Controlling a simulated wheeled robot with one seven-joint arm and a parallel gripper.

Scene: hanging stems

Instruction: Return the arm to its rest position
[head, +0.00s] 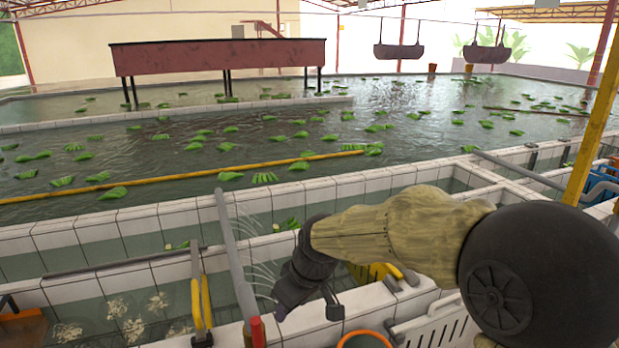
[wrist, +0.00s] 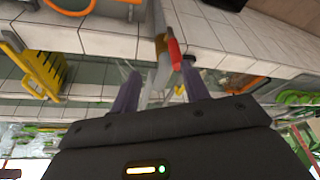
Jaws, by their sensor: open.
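My arm, in a tan sleeve, reaches from the lower right of the head view toward the lower middle. My gripper (head: 305,308) hangs at its end, dark and pointing down, above the tiled trough edge. In the wrist view my gripper (wrist: 160,92) shows two purplish fingers spread apart, with nothing held between them. Beyond the fingers is a red valve handle (wrist: 175,54) on a pipe. The red handle (head: 257,331) also shows in the head view, left of my gripper; I cannot tell the exact gap.
A grey pipe (head: 236,262) with water spraying beside it stands left of my gripper. A yellow-handled tool (head: 201,302) leans at the tiled wall. A white crate (head: 437,326) and an orange-rimmed bucket (head: 364,340) are below my arm. Green banana bunches (head: 265,178) float in the pool beyond.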

